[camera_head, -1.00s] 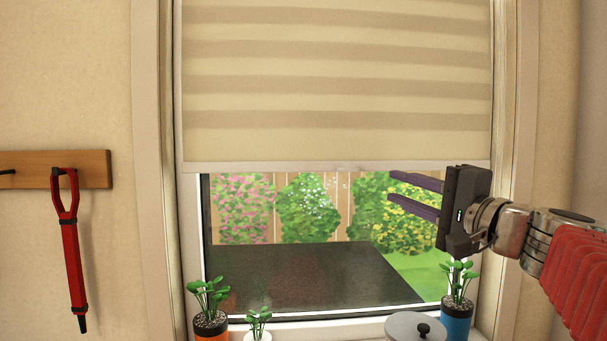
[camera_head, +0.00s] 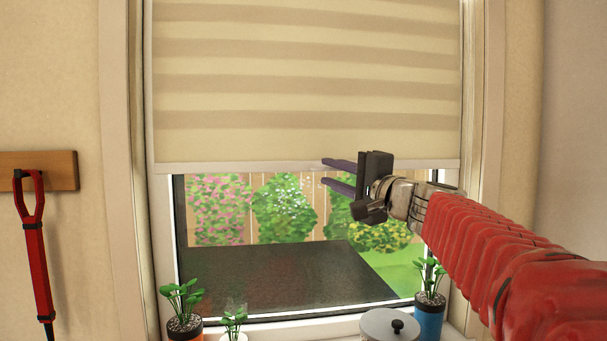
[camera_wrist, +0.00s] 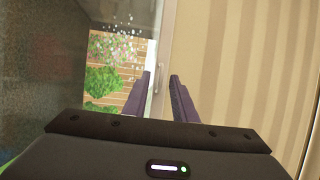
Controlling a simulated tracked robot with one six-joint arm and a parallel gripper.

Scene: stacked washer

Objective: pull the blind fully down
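The beige striped blind (camera_head: 300,90) covers the upper part of the window, with its pale bottom rail (camera_head: 230,167) about halfway down the opening. It also shows on the right of the wrist view (camera_wrist: 240,60). My gripper (camera_head: 335,174) is at the height of the rail, one finger near it and the other below. Its fingers are apart and nothing is seen between them up close. In the wrist view my gripper (camera_wrist: 158,85) points at the rail (camera_wrist: 160,50), which lies ahead between the fingertips. Whether the fingers touch the blind cannot be told.
On the sill stand a plant in an orange pot (camera_head: 184,325), a small plant (camera_head: 233,322), a lidded grey pot (camera_head: 388,325) and a plant in a blue pot (camera_head: 429,318).

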